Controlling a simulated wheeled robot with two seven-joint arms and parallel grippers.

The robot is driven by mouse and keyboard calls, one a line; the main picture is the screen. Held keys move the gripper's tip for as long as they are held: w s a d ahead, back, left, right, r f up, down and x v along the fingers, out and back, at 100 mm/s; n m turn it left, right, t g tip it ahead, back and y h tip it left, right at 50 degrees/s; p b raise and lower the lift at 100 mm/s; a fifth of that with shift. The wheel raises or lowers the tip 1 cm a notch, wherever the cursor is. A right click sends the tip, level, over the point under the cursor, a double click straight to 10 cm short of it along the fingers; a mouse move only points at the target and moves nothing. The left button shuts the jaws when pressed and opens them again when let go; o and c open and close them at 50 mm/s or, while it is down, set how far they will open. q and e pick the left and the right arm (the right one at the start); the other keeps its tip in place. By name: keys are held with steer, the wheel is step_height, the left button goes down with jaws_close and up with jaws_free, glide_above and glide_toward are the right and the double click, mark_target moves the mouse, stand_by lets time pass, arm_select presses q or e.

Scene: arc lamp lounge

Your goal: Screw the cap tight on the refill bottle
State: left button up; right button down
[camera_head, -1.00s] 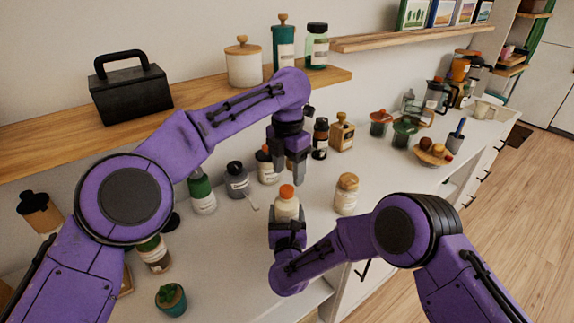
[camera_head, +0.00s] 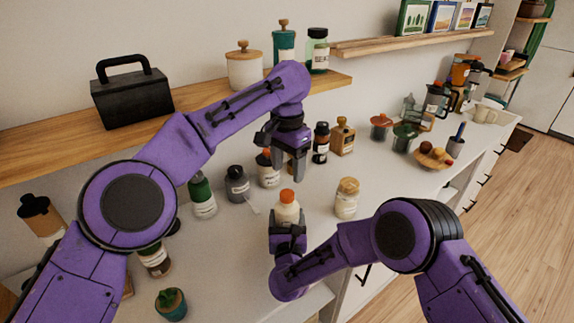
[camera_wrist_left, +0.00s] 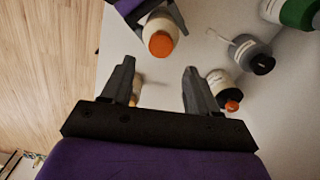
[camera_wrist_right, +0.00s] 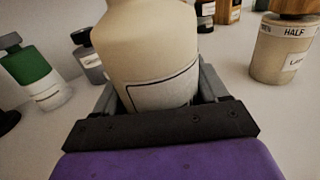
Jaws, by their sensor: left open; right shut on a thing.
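The refill bottle (camera_head: 286,212) is cream with a pale label, upright above the counter's front part. Its orange cap (camera_head: 287,195) sits on top; how tight it is cannot be seen. My right gripper (camera_head: 288,232) is shut around the bottle's lower body; the right wrist view shows the bottle (camera_wrist_right: 150,50) between its fingers. My left gripper (camera_head: 291,172) is open and empty, pointing down above and slightly behind the cap, apart from it. In the left wrist view the cap (camera_wrist_left: 161,43) lies beyond the open fingers.
A jar with a wooden lid (camera_head: 346,200) stands close right of the bottle. A wooden shelf (camera_head: 200,108) runs above.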

mark_target(287, 193)
arm_select(q)
steer(key=n, duration=0.6)
steer(key=shift+a+n, duration=0.1)
steer(key=shift+n, duration=0.3)
step_height(287, 193, down, 8)
